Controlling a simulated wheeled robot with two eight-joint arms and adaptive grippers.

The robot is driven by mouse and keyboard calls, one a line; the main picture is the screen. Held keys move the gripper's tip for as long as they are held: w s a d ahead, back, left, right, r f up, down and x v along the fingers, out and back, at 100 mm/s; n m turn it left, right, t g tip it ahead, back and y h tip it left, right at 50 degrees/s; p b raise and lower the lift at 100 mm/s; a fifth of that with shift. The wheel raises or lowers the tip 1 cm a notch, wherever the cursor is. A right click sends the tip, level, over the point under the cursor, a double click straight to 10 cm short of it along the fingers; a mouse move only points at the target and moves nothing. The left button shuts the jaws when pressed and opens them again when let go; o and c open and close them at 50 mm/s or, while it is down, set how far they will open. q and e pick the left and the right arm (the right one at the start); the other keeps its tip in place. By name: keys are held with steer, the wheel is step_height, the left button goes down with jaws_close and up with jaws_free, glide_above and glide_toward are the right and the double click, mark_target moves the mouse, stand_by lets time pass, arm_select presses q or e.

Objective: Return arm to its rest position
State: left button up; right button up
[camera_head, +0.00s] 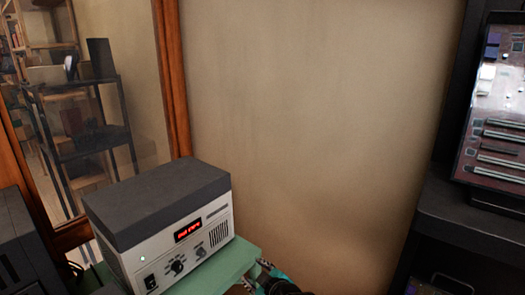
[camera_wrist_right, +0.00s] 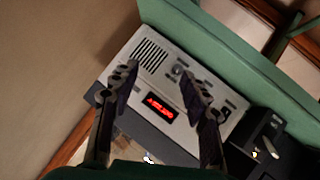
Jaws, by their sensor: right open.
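A pale grey electronic device (camera_head: 178,250) with a dark top and a lit red display stands on a green surface (camera_head: 238,262) in the head view. It also shows tilted in the wrist view (camera_wrist_right: 150,55), with its knobs and vent. My right gripper (camera_wrist_right: 158,76) is open and empty in the wrist view, its two fingers apart in front of the device's face. Whether it touches the device cannot be told. In the head view only a dark and teal part of my right arm shows at the bottom edge, right of the device. My left gripper is out of view.
A black cabinet (camera_head: 458,222) with a circuit board panel (camera_head: 497,115) stands at the right. A dark box (camera_head: 20,250) is at the lower left. Behind are a plain beige wall (camera_head: 315,110) and a wooden-framed window (camera_head: 172,80). The space before the wall looks clear.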

steer(key=s+d+f+m+g+h, duration=0.1)
steer(key=s+d+m+g+h, duration=0.2)
steer(key=s+d+m, duration=0.8)
steer(key=s+d+h, duration=0.2)
steer(key=s+d, duration=0.7)
steer(key=s, duration=0.2)
steer(key=shift+f+m+g+h, duration=0.3)
steer(key=shift+f+m+g, duration=0.05)
steer(key=shift+m+g, duration=0.05)
steer(key=shift+d, duration=0.1)
